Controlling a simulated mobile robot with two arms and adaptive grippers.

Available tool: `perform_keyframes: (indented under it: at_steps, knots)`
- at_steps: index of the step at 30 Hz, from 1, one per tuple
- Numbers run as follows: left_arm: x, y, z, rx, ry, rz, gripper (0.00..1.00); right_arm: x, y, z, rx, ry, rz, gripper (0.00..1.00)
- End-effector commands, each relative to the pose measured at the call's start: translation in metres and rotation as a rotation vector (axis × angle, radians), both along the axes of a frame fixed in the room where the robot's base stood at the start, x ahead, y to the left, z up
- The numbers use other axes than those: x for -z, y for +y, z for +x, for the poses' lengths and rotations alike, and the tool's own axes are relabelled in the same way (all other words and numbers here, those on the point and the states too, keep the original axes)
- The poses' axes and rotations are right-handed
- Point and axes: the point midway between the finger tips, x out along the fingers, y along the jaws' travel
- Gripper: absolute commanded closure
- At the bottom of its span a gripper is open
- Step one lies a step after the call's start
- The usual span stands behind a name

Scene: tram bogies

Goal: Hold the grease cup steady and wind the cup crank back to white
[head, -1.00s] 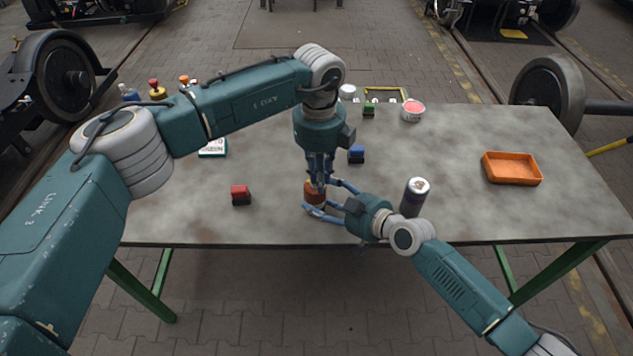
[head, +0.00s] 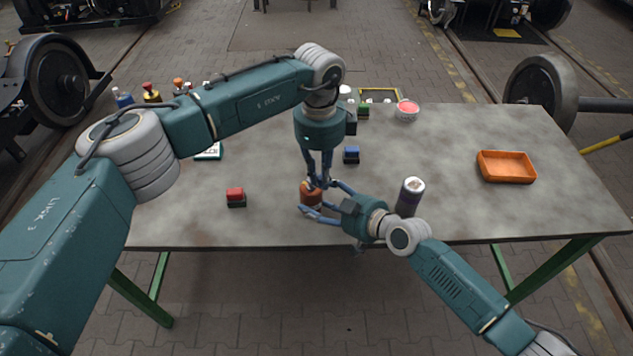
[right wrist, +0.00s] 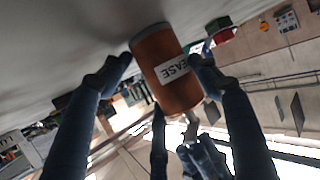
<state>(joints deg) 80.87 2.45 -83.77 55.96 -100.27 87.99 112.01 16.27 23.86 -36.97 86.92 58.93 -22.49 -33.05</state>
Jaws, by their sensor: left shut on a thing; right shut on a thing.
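The grease cup (head: 311,194) is an orange-brown cylinder near the front middle of the table. In the right wrist view the cup (right wrist: 166,70) shows a white label reading "EASE". My right gripper (head: 322,200) comes from the right and is shut around the cup's side, a finger on either side. My left gripper (head: 319,183) points straight down over the cup, shut on the cup crank at its top. The crank (right wrist: 190,130) shows only as a small pale piece between the left fingers in the right wrist view. Its colour marks are hidden.
A grey spray can (head: 409,196) stands close to my right wrist. A red block (head: 236,197) and a blue block (head: 351,155) sit nearby. An orange tray (head: 506,167) lies at the right. The table's front edge is close below the cup.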

Motion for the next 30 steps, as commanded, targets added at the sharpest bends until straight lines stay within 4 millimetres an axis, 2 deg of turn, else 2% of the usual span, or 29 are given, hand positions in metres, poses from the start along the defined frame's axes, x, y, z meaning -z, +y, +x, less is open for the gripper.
perform_keyframes:
  at_steps: [5,6,8,9,17,20,23,30]
  knots:
    - [-0.002,-0.005,-0.003,0.009,0.004,-0.009,1.00,0.002,0.001,-0.001,-0.002,0.003,-0.002,0.68]
    - [-0.002,-0.005,-0.003,0.009,0.004,-0.009,0.77,0.002,0.001,-0.001,-0.002,0.003,-0.002,0.68]
    - [-0.001,-0.004,-0.003,0.009,0.004,-0.008,0.65,0.002,0.001,-0.001,-0.002,0.003,-0.002,0.68]
    - [-0.001,-0.004,-0.002,0.009,0.003,-0.007,0.63,0.002,0.001,-0.001,-0.002,0.003,-0.002,0.68]
    - [-0.001,-0.002,-0.001,0.007,0.002,-0.003,0.63,0.001,0.000,-0.001,-0.001,0.002,-0.002,0.68]
    - [-0.007,-0.001,0.000,0.007,0.000,-0.004,0.63,0.001,0.000,-0.001,-0.001,0.002,-0.002,0.68]
    - [-0.021,-0.001,0.000,0.007,-0.002,-0.003,0.63,0.001,0.000,-0.001,-0.001,0.002,-0.001,0.68]
    - [-0.073,0.000,0.000,0.007,-0.003,-0.004,0.63,0.001,0.000,-0.001,-0.001,0.002,-0.001,0.68]
